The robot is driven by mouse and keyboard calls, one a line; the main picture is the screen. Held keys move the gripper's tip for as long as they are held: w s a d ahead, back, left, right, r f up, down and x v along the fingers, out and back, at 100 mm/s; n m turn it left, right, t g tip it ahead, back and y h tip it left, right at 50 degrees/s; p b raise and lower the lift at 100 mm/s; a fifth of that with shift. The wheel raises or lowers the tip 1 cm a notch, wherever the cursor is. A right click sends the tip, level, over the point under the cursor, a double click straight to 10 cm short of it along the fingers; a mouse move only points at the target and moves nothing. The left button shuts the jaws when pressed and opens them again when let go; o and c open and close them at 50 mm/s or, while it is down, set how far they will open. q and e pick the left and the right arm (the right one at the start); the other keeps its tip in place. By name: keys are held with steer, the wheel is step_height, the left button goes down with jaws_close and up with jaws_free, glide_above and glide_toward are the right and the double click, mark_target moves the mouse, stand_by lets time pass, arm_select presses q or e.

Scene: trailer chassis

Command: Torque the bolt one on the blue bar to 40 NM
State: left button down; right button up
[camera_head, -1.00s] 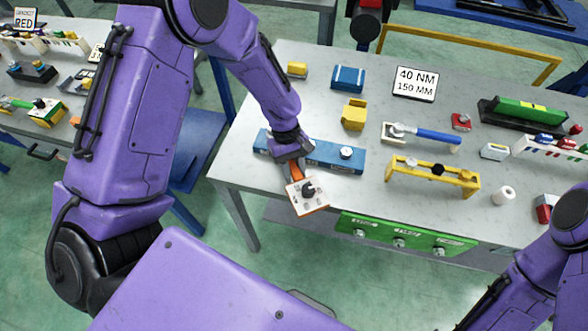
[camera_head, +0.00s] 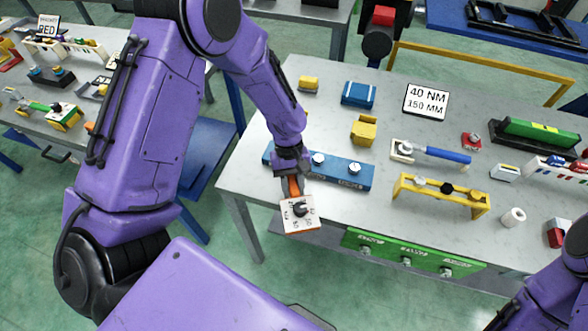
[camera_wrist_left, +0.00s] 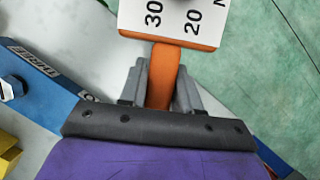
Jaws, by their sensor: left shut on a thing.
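The blue bar (camera_head: 338,172) lies near the table's front left. Two silver bolts show on it, one near its middle (camera_head: 318,159) and one toward its right end (camera_head: 355,168). My left gripper (camera_head: 292,178) is shut on the orange handle of a torque tool with a square white dial (camera_head: 300,212). The dial hangs out past the table's front edge. In the left wrist view, the fingers (camera_wrist_left: 160,90) clasp the orange handle (camera_wrist_left: 163,68), and the blue bar (camera_wrist_left: 45,92) with one bolt (camera_wrist_left: 10,88) is at the left. The bar's left end is partly hidden. My right gripper is out of view.
A sign (camera_head: 426,102) reads 40 NM, 150 MM. A yellow bracket (camera_head: 440,192), a blue-handled tool (camera_head: 440,154) and a yellow block (camera_head: 364,131) stand on the table (camera_head: 400,230) to the right. A green strip with knobs (camera_head: 410,252) is on the front edge.

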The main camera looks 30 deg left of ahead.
arm_select(q)
steer(key=shift+a, duration=0.1)
steer(key=shift+s+a+m, duration=0.7)
steer(key=shift+a+m, duration=0.15)
steer(key=shift+m, duration=0.05)
steer(key=shift+s+a+m+g+y, duration=0.2)
steer(key=shift+s+a+m+y, duration=0.1)
steer(key=shift+a+m, duration=0.2)
steer(key=shift+s+a+m+g+y, duration=0.2)
steer(key=shift+s+a+m+y, duration=0.15)
steer(key=shift+a, duration=0.2)
steer(key=shift+a, duration=0.15)
steer(key=shift+s+a+m, duration=0.15)
steer(key=shift+a+m, duration=0.3)
steer(key=shift+m, duration=0.1)
steer(key=shift+d, duration=0.2)
